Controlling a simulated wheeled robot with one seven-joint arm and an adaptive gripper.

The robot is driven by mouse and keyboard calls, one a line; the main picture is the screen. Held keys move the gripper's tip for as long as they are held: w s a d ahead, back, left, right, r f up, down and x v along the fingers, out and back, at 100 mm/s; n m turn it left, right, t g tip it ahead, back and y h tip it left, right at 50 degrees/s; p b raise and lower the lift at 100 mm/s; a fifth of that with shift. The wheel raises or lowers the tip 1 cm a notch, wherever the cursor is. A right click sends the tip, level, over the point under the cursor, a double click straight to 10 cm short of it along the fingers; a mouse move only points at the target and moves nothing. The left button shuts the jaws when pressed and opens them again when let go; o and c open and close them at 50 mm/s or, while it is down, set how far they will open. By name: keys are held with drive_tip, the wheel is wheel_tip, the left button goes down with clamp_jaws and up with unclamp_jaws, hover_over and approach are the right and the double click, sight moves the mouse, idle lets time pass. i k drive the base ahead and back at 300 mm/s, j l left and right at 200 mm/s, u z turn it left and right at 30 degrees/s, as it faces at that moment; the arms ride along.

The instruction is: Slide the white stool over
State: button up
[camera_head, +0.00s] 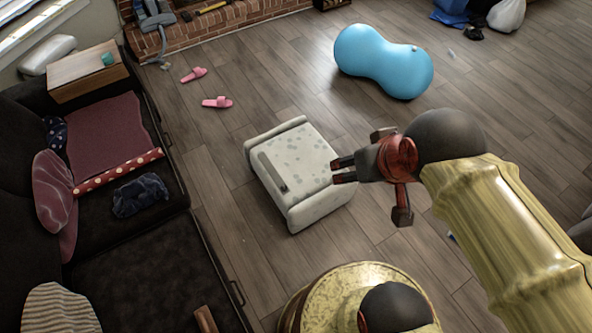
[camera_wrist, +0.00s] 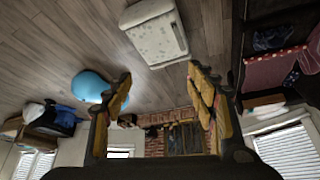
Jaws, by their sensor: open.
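The white stool (camera_head: 298,170) stands on the wood floor in the middle of the head view. It is low and boxy with a spotted pale top, raised rounded ends and a small dark bar on top. In the wrist view the stool (camera_wrist: 155,35) shows at the top centre, beyond the fingers. My gripper (camera_head: 345,170) is at the stool's right side in the head view, fingers pointing left towards it. Whether the fingertips touch it I cannot tell. In the wrist view my gripper (camera_wrist: 160,95) has its fingers spread apart with nothing between them.
A dark sofa (camera_head: 200,280) with clothes runs along the left. Pink slippers (camera_head: 217,102) lie on the floor behind the stool. A blue peanut-shaped ball (camera_head: 383,62) lies at the back right. A brick hearth (camera_head: 215,25) is at the back. Floor around the stool is clear.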

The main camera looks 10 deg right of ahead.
sight(294, 154)
drive_tip(key=u, duration=0.25)
drive_tip(key=i+l+u, duration=0.15)
drive_tip(key=l+u, duration=0.5)
drive_tip(key=i+l+u, duration=0.15)
drive_tip(key=l+u, duration=0.5)
drive_tip(key=l, duration=1.75)
